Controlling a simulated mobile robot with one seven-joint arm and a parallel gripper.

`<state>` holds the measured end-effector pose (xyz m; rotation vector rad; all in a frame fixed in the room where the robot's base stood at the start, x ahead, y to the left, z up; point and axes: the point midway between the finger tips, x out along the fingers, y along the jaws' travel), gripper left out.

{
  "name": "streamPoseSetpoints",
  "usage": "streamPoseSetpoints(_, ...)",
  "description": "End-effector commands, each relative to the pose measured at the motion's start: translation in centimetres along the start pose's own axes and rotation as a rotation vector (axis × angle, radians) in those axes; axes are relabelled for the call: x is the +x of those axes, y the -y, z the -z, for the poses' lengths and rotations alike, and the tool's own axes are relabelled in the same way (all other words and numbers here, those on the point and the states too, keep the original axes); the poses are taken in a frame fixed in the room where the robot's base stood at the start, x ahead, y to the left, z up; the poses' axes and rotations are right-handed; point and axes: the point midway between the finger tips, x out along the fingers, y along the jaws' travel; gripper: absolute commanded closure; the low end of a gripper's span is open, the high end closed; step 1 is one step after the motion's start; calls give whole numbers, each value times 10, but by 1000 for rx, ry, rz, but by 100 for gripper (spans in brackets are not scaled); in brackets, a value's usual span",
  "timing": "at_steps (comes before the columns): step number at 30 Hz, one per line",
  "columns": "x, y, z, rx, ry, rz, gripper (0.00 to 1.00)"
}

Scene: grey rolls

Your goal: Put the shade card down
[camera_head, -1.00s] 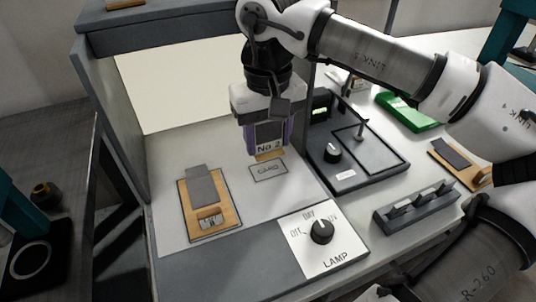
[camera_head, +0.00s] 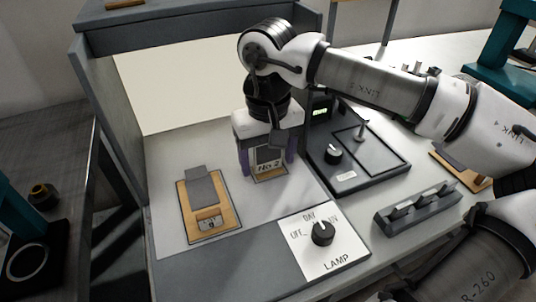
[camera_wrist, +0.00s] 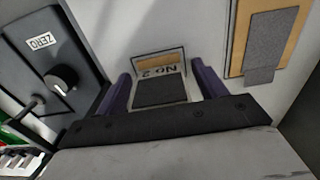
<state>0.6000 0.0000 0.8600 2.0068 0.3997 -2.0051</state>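The shade card (camera_head: 268,167), marked "No 2" with a dark grey swatch and a tan part, is at the pale booth floor, where the outlined card mark shows in the earlier view. My gripper (camera_head: 267,165) points down over it, one purple finger on each side. In the wrist view the card (camera_wrist: 160,90) lies between the fingertips (camera_wrist: 161,80), with narrow gaps beside it. My gripper looks open. The card's underside is hidden, so its contact with the floor cannot be judged exactly.
A tan board with a grey strip (camera_head: 197,222) lies to the left on the booth floor. The LAMP knob panel (camera_head: 323,246) is in front. A black device with a knob (camera_head: 348,178) and a dark slotted rack (camera_head: 415,209) stand to the right. Booth walls bound the left and back.

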Motion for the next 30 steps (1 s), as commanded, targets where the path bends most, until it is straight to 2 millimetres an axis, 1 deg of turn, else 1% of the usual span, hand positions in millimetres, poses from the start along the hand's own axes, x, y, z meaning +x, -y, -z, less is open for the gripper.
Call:
streamPoseSetpoints(7, -2, 0, 0, 0, 0, 0, 30)
streamPoseSetpoints(11, -13, 0, 0, 1, -1, 0, 30)
streamPoseSetpoints(14, -31, 0, 1, 1, -3, -1, 30)
streamPoseSetpoints(21, -84, 0, 1, 0, -3, 1, 30)
streamPoseSetpoints(24, -101, 0, 1, -1, -1, 1, 30)
streamPoseSetpoints(27, -114, 0, 0, 0, -1, 1, 30)
streamPoseSetpoints(30, -121, 0, 0, 1, 0, 0, 30)
